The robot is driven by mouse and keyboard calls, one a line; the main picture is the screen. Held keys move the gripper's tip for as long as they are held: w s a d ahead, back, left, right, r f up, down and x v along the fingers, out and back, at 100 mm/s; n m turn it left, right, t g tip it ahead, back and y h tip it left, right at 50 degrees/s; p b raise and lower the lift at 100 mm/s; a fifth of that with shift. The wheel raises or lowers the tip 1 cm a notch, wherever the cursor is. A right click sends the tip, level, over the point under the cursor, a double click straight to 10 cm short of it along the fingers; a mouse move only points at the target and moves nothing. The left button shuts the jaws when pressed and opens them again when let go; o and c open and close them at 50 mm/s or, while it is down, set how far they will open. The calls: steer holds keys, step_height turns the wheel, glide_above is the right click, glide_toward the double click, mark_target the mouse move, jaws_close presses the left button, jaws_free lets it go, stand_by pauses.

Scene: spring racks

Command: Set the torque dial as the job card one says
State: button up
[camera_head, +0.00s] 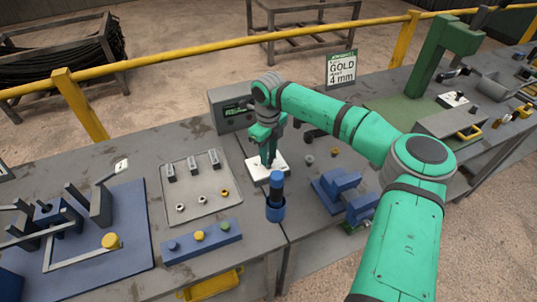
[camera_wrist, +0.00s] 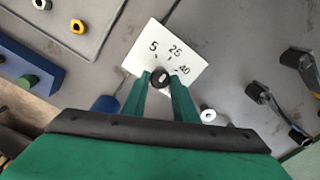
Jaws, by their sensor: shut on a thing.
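The torque dial is a white square plate (camera_wrist: 190,65) marked 5, 25 and 40, with a small dark round knob (camera_wrist: 160,76) on it. In the head view the dial plate (camera_head: 282,163) lies on the grey bench under my gripper (camera_head: 268,163). In the wrist view my gripper (camera_wrist: 161,84) has one finger on each side of the knob and is shut on it. A pale mark shows on the knob, but its exact setting is too small to tell.
A tray of nuts (camera_head: 203,207) lies left, blue blocks (camera_head: 338,188) right.

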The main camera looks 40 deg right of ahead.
stand_by(0.3)
steer(key=o, duration=1.1)
steer(key=shift+c, duration=0.2)
steer(key=shift+r, duration=0.1)
step_height(320, 180, up, 11)
steer(key=shift+f, duration=0.2)
